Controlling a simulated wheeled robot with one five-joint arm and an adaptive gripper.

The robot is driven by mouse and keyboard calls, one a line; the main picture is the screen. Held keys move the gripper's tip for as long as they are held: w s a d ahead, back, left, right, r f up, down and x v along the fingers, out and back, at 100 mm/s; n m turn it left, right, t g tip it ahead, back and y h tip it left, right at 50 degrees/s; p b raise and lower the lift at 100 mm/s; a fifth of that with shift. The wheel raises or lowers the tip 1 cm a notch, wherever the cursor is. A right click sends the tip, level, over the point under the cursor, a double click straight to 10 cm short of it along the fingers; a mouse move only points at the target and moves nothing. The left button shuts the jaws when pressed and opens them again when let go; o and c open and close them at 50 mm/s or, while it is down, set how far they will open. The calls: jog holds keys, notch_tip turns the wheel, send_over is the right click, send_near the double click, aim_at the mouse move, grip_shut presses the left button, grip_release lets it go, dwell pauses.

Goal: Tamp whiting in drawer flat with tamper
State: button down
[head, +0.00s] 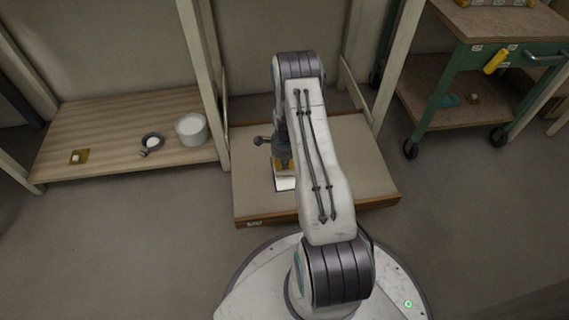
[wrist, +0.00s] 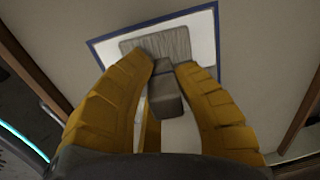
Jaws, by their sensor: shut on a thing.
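My gripper (head: 283,163) points down over a low, beige-topped wooden platform (head: 365,165). In the wrist view its yellow fingers (wrist: 167,66) are shut on the grey handle of the tamper (wrist: 165,98). A grey, wood-grained flat plate (wrist: 160,45), seemingly the tamper's foot, shows beyond the fingertips. It lies over the white whiting (wrist: 204,47) inside a blue-edged rectangle (wrist: 217,17), seemingly the drawer. The whiting also shows in the head view as a white patch (head: 285,184). Whether the plate touches it I cannot tell. My fingers and arm hide part of both.
Pale posts (head: 205,85) flank the platform. A green wheeled cart (head: 470,75) stands at right. The front floor is clear.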

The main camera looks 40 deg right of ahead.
dwell(0.3)
jog(key=shift+s+d+f+b, duration=0.1)
jog(key=shift+s+d+b, duration=0.3)
jog(key=shift+d, duration=0.6)
jog(key=shift+s+d+b, duration=0.15)
jog(key=shift+s+d, duration=0.35)
jog(key=shift+d, duration=0.45)
jog(key=shift+s+d, duration=0.3)
jog(key=shift+d, duration=0.3)
jog(key=shift+s+d, duration=0.3)
jog(key=shift+d, duration=0.3)
jog(key=shift+f, duration=0.1)
jog(key=shift+f, duration=0.65)
jog(key=shift+f, duration=0.25)
jog(key=shift+r, duration=0.1)
jog(key=shift+r+p, duration=0.55)
jog(key=shift+r, duration=0.45)
